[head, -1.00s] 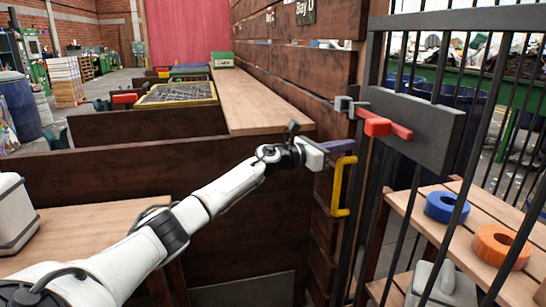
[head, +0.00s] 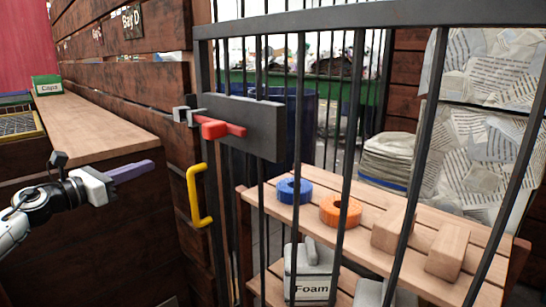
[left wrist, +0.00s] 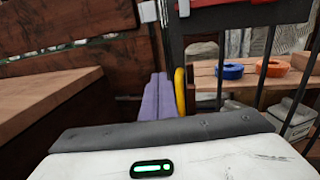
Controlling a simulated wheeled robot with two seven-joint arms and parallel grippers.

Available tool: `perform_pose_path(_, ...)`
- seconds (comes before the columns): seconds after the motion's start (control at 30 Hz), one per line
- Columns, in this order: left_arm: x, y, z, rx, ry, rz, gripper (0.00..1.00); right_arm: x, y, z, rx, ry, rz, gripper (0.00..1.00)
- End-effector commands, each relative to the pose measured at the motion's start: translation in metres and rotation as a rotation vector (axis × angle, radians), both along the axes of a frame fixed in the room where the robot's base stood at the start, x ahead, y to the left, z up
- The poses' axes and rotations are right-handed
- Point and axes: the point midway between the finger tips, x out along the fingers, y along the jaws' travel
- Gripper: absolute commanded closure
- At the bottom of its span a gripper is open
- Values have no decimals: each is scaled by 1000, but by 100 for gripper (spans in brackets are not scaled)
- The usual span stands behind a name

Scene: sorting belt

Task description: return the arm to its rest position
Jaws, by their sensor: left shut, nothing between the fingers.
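My left arm (head: 12,228) comes in from the left edge in the head view. My left gripper (head: 132,172) is shut and empty, its purple fingers together and pointing right. It is in front of the dark wooden wall, left of the yellow gate handle (head: 195,197) and apart from it in the head view. In the left wrist view the purple fingers (left wrist: 157,108) show as one closed strip, with the yellow handle (left wrist: 180,90) just right of them. My right gripper is in no view.
A black barred gate (head: 350,15) with a red latch (head: 215,130) stands right of the gripper. Behind it a slatted shelf (head: 385,262) holds a blue ring (head: 293,191), an orange ring (head: 340,211) and wooden blocks (head: 445,252). A wooden ledge (head: 95,125) lies behind the gripper.

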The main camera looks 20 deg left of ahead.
Motion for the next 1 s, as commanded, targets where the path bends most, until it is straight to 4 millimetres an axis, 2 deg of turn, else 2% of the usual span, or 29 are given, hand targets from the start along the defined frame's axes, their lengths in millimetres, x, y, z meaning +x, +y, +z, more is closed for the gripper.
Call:
perform_pose_path(0.07, 0, -4, -4, -19, 7, -3, 100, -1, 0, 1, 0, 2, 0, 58)
perform_pose_path(0.17, 2, -23, -25, -133, 43, -13, 100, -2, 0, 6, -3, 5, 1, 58)
perform_pose_path(0.27, -2, -61, -66, -385, 124, -18, 100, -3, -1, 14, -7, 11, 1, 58)
perform_pose_path(0.3, -8, -80, -88, -520, 171, -12, 100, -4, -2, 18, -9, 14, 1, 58)
perform_pose_path(0.37, -20, -108, -122, -749, 252, 14, 100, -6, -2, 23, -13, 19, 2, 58)
perform_pose_path(0.43, -41, -138, -161, -1021, 350, 66, 100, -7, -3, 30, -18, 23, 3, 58)
perform_pose_path(0.57, -94, -188, -227, -1514, 532, 223, 100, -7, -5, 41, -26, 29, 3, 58)
perform_pose_path(0.67, -145, -225, -269, -1875, 656, 395, 100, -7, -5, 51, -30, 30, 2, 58)
perform_pose_path(0.7, -168, -240, -284, -2012, 698, 475, 100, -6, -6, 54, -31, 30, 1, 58)
perform_pose_path(0.83, -241, -285, -317, -2412, 797, 763, 100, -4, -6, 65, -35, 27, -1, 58)
perform_pose_path(0.9, -275, -306, -327, -2580, 823, 913, 100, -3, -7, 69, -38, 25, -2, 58)
perform_pose_path(1.0, -312, -329, -334, -2752, 835, 1091, 100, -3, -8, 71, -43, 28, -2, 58)
